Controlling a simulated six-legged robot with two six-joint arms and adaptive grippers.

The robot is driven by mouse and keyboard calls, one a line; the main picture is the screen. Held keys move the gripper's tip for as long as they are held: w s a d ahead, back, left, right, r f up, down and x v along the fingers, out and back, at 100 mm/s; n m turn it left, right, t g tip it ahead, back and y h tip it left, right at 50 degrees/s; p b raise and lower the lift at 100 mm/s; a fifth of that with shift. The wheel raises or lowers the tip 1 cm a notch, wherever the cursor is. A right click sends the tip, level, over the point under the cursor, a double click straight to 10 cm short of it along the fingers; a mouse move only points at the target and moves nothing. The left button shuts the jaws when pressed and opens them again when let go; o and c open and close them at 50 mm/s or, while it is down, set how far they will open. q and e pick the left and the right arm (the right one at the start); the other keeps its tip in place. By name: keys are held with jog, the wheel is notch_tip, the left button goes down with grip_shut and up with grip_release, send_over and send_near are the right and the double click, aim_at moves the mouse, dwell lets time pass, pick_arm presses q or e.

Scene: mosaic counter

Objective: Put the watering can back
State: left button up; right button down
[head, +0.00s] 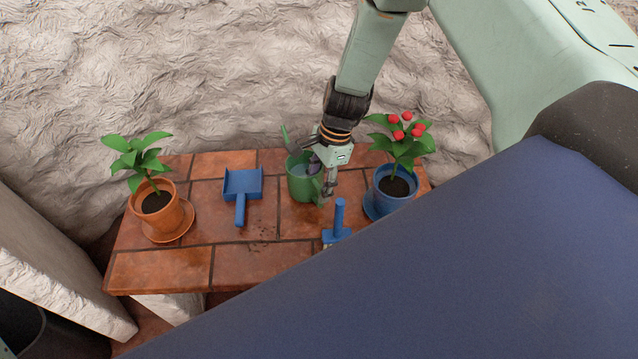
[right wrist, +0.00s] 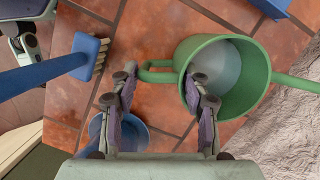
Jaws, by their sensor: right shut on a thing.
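The green watering can (head: 301,186) is upright at the back middle of the tiled counter, its spout pointing to the back left. In the right wrist view the can (right wrist: 262,88) shows its open top and pale inside. My right gripper (head: 324,190) reaches down at the can's right side. It is shut on the can's handle, which shows between the fingers in the right wrist view (right wrist: 156,72). I cannot tell whether the can's base touches the counter. My left gripper is not in view.
A blue dustpan (head: 242,186) lies left of the can. A blue brush (head: 338,222) is in front right. A blue pot (head: 392,197) with a red-flowered plant stands at right, an orange pot (head: 163,215) with a plant at left. The front-left counter (head: 160,270) is clear; a rough wall rises behind.

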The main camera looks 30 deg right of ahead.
jog(key=shift+f, duration=0.2)
jog(key=c, duration=0.7)
grip_release()
jog(key=shift+o, duration=0.2)
jog(key=p+v, duration=0.6)
jog(key=v, duration=0.6)
jog(key=shift+r, duration=0.2)
